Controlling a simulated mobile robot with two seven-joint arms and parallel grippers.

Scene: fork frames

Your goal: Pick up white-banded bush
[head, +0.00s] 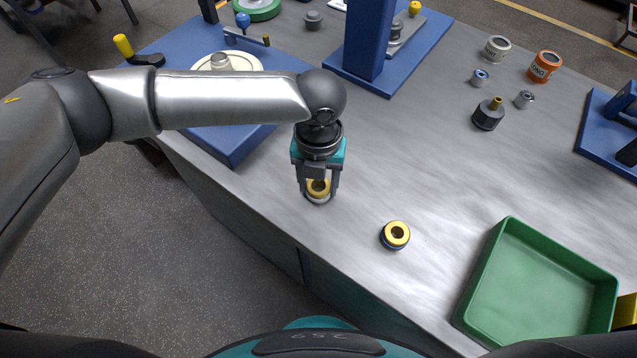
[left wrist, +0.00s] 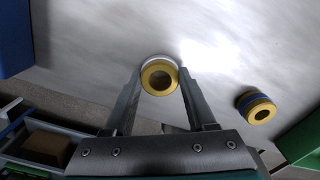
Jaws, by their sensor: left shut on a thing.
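The white-banded bush (head: 318,195) is a short yellow ring with a pale band, near the table's front edge in the head view. In the left wrist view the bush (left wrist: 159,76) sits between the two fingers, its yellow face and hole toward the camera. My left gripper (head: 319,190) comes down from above and is shut on it. Whether the bush touches the table is hard to tell. A second yellow bush with a blue band (head: 395,235) stands on the table to the right; it also shows in the left wrist view (left wrist: 256,107). My right gripper is not in view.
A green tray (head: 483,268), empty, stands at the right front. Blue fixtures (head: 232,150) stand at the left and back. Two tins (head: 544,67), a dark knobbed part (head: 488,115) and small metal parts are at the back right. The grey table's middle is clear.

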